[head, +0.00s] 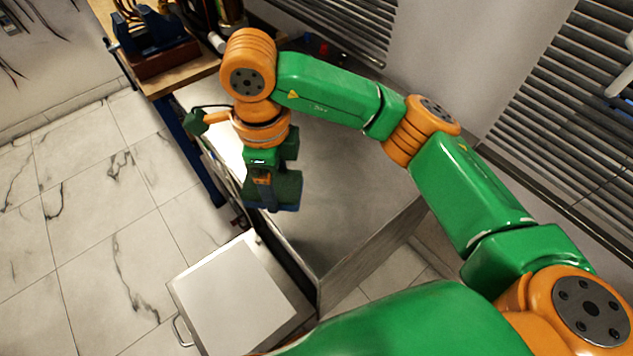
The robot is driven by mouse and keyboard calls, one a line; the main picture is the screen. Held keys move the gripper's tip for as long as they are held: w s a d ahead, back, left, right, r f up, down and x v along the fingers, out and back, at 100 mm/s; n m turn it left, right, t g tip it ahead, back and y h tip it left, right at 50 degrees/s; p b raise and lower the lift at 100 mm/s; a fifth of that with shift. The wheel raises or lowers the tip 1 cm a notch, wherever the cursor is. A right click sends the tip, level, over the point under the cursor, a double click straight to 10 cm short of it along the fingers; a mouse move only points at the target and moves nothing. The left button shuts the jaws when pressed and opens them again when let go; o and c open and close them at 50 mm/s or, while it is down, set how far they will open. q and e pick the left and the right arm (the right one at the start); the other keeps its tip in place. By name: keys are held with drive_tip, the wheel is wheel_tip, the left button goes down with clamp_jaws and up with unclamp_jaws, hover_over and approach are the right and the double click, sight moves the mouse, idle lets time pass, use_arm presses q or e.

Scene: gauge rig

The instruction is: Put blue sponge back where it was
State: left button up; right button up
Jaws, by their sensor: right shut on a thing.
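My right gripper (272,193) hangs down over the left part of the grey metal worktop, with its arm reaching in from the right. It is shut on a dark blue thing, which looks like the blue sponge (287,208); only a thin lower edge of it shows under the fingers. I cannot tell whether it touches the worktop. My left gripper is not in view.
The metal worktop (350,215) is clear in front and to the right of the gripper. A drawer or cabinet top (235,298) juts out at the front left. A wooden bench (180,72) with a blue vise (155,30) stands at the back left.

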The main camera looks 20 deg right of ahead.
drive_tip(key=p, duration=0.1)
hover_over(316, 200)
wheel_tip(316, 200, down, 7)
drive_tip(key=shift+s+f, duration=0.1)
drive_tip(key=shift+f, duration=0.05)
wheel_tip(316, 200, down, 3)
drive_tip(key=shift+r+p, duration=0.15)
drive_tip(key=shift+p, duration=0.65)
drive_tip(key=shift+f+b, duration=0.3)
drive_tip(key=shift+f, duration=0.1)
drive_tip(key=o, duration=1.5)
drive_tip(key=shift+c, duration=0.2)
drive_tip(key=shift+r, duration=0.35)
wheel_tip(316, 200, up, 5)
drive_tip(key=shift+r+b, duration=0.2)
drive_tip(key=shift+b, duration=0.4)
wheel_tip(316, 200, up, 6)
drive_tip(key=shift+s+r, duration=0.15)
drive_tip(key=shift+r, duration=0.05)
